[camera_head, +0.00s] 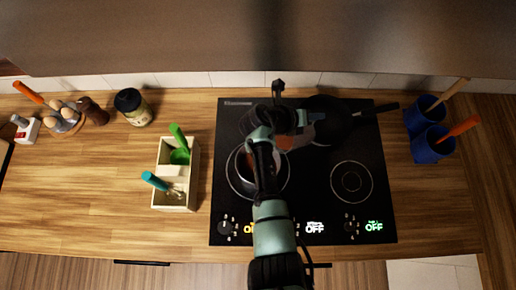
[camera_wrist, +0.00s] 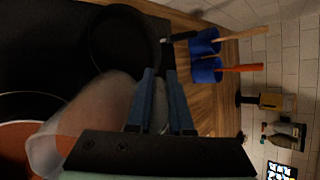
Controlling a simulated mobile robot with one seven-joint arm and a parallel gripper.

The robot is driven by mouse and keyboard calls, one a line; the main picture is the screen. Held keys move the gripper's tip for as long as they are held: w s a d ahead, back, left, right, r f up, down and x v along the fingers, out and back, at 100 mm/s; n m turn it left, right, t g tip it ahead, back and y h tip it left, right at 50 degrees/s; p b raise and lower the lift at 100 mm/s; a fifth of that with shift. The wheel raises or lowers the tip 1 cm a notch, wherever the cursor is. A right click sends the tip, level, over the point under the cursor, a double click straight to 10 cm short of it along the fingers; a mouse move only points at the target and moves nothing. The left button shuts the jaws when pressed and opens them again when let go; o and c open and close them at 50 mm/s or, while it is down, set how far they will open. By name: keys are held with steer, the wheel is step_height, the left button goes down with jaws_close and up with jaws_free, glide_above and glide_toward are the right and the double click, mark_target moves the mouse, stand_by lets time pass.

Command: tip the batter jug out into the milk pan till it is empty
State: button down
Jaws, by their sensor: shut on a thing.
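My gripper (camera_head: 300,119) is shut on the batter jug (camera_head: 302,137), a see-through vessel held above the hob. In the wrist view the fingers (camera_wrist: 159,80) stand beside the jug's cloudy body (camera_wrist: 98,108); the grip point is hard to see. The jug looks tilted, its mouth towards the lower left of the wrist view. Orange-brown matter shows there, but I cannot tell whether it lies in the jug or beyond it. The milk pan (camera_head: 238,172) stands on the left of the hob, left of the jug, partly hidden by my arm.
A black frying pan (camera_head: 322,117) sits at the back right of the hob (camera_head: 318,210). Two blue pots (camera_head: 428,146) with utensils stand at the right. A utensil box (camera_head: 171,203), a jar (camera_head: 132,107) and a bowl of eggs (camera_head: 68,122) are left. The front right burner is bare.

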steer(key=shift+a+r+h, duration=0.3)
steer(key=shift+r+h, duration=0.1)
steer(key=shift+r, duration=0.1)
stand_by(0.3)
steer(key=shift+s+a+r+t, duration=0.1)
steer(key=shift+s+r+t, duration=0.1)
steer(key=shift+t, duration=0.1)
steer(key=shift+a+r+h, duration=0.15)
steer(key=shift+r+h, duration=0.1)
steer(key=shift+h, duration=0.15)
steer(key=shift+s+r, duration=0.15)
steer(key=shift+r, duration=0.05)
steer(key=shift+a+r+t+h, duration=0.15)
steer(key=shift+a+t+h, duration=0.05)
steer(key=shift+t+h, duration=0.1)
steer(key=shift+s+a+r+b, duration=0.15)
steer(key=shift+a+r+b, duration=0.15)
steer(key=shift+b, duration=0.3)
steer(key=shift+s+a+r+t+h+b, duration=0.2)
steer(key=shift+r+t+h+b, duration=0.15)
steer(key=shift+h+b, duration=0.15)
steer(key=shift+a+r, duration=0.1)
